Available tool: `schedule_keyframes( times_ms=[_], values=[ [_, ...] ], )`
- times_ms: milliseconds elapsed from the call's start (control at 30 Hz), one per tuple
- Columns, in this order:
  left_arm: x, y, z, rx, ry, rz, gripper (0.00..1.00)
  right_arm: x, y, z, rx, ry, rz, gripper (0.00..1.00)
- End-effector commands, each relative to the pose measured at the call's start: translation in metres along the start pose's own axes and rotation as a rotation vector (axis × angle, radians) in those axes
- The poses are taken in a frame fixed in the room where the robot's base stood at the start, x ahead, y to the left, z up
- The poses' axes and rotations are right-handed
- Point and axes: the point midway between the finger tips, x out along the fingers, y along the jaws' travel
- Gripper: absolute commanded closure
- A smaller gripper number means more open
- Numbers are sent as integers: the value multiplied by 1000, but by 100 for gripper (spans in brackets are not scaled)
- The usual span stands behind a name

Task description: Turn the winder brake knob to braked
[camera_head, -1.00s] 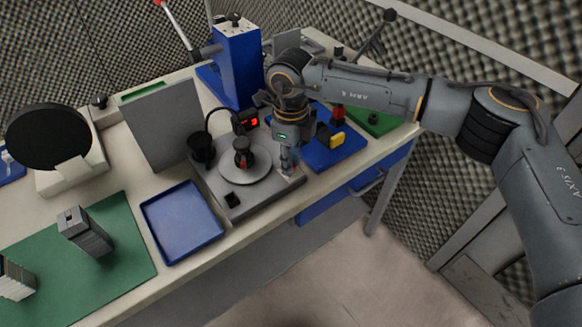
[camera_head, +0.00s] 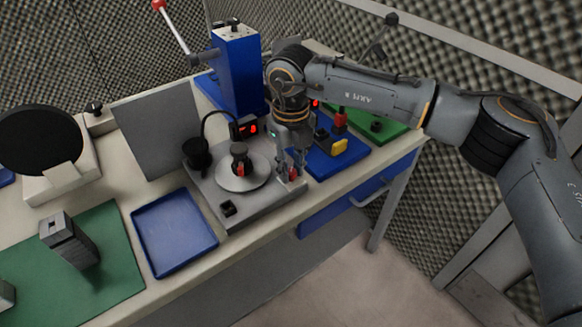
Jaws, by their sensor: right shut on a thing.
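The winder (camera_head: 232,210) is a grey base with a round metal turntable (camera_head: 257,178), a dark spool with a red part in its middle, and a black post on its left. The brake knob (camera_head: 293,174) shows as a small red piece at the base's right front corner. My right gripper (camera_head: 291,172) points down at that corner and is shut on the knob, its fingers on either side. The fingers hide much of the knob, so I cannot read its setting. My left gripper is not in view.
A blue tray (camera_head: 211,236) stands left of the winder, and a grey block (camera_head: 68,240) stands on a green mat (camera_head: 105,285). A blue press (camera_head: 237,70) with a red-tipped lever stands behind. A blue plate (camera_head: 325,168) with a yellow piece (camera_head: 340,147) lies to the right.

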Motion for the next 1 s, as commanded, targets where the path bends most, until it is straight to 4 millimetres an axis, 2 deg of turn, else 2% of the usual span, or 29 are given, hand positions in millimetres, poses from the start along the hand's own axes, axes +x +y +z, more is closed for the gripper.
schedule_keyframes(
  times_ms=[300, 333, 433, 767, 867, 1000],
  values=[
    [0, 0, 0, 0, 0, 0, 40, -1, 0, 0, 3, -2, 0, 100],
    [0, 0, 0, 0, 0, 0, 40, -1, 0, 0, 3, -2, 0, 75],
    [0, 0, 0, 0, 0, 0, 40, -1, 0, 0, 2, -2, 0, 54],
    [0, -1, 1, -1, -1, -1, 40, -2, 0, 0, 1, -1, 0, 53],
    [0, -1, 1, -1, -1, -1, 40, -10, 0, 1, 1, -2, -1, 53],
    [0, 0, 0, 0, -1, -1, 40, -34, 0, 1, 1, -4, -1, 53]
  ],
)
